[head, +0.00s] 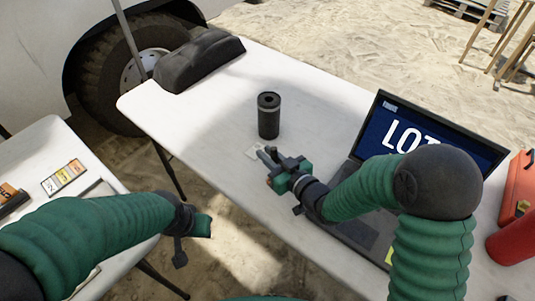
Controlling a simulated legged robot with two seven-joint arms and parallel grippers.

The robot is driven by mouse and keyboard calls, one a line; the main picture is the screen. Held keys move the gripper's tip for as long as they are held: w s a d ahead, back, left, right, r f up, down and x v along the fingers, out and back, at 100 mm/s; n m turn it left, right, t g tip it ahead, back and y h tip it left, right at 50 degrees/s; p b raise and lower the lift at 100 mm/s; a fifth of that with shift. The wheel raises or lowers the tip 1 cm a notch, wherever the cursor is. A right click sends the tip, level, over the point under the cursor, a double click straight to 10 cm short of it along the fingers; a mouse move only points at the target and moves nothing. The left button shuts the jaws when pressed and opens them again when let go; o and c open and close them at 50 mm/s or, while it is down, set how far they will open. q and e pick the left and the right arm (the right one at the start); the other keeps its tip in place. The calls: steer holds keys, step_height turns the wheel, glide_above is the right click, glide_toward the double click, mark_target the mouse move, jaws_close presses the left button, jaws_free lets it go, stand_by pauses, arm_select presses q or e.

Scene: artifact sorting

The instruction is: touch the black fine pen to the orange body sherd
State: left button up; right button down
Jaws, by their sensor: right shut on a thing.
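My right gripper (271,166) is low over the middle of the white table, in front of a black cylinder. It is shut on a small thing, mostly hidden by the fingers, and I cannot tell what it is. A small brownish patch shows at the fingers. I cannot make out the black fine pen or the orange body sherd for certain. My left gripper (192,240) hangs over the sandy gap between the tables, and its jaws are unclear.
The black cylinder (268,118) stands upright on the white table (200,125). A laptop (440,133) is at right, beside an orange case (519,190). A dark bag (199,62) lies at the far left. A second table (45,150) holds cards.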

steer(key=shift+d+f, duration=0.15)
steer(key=shift+f+b, duration=0.35)
steer(key=shift+b, duration=0.05)
stand_by(1.0)
steer(key=shift+r, duration=0.1)
step_height(320, 180, up, 8)
steer(key=p, duration=0.6)
steer(key=shift+p, duration=0.35)
